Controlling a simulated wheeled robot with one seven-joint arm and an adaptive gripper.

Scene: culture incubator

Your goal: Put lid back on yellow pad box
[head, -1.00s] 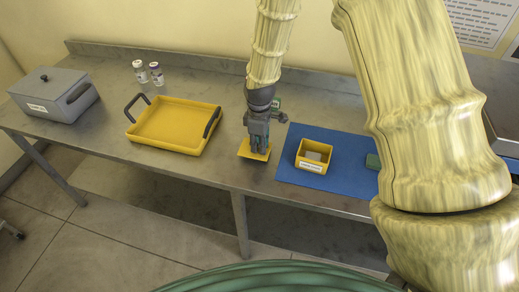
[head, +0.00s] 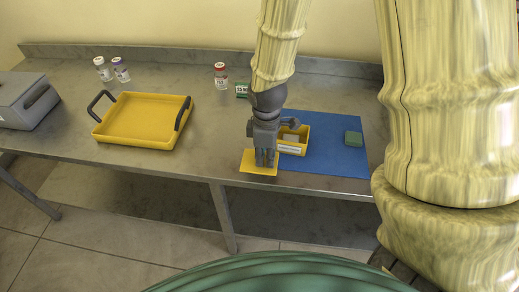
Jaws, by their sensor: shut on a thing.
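My gripper (head: 264,160) points down and is shut on the yellow lid (head: 247,163), a flat plate. The fingers hide the grip itself. The lid is near the table's front edge, just left of the blue mat; I cannot tell whether it touches the table. The yellow pad box (head: 300,138) stands open on the blue mat (head: 325,160), to the right of and behind the lid. It has a white label on its front and a pale pad inside. My gripper hides the box's left part.
A yellow tray (head: 103,133) with dark handles stands to the left. A grey lidded box (head: 25,105) is at the far left. Two vials (head: 103,70) (head: 121,70) and a red-capped vial (head: 221,76) stand at the back.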

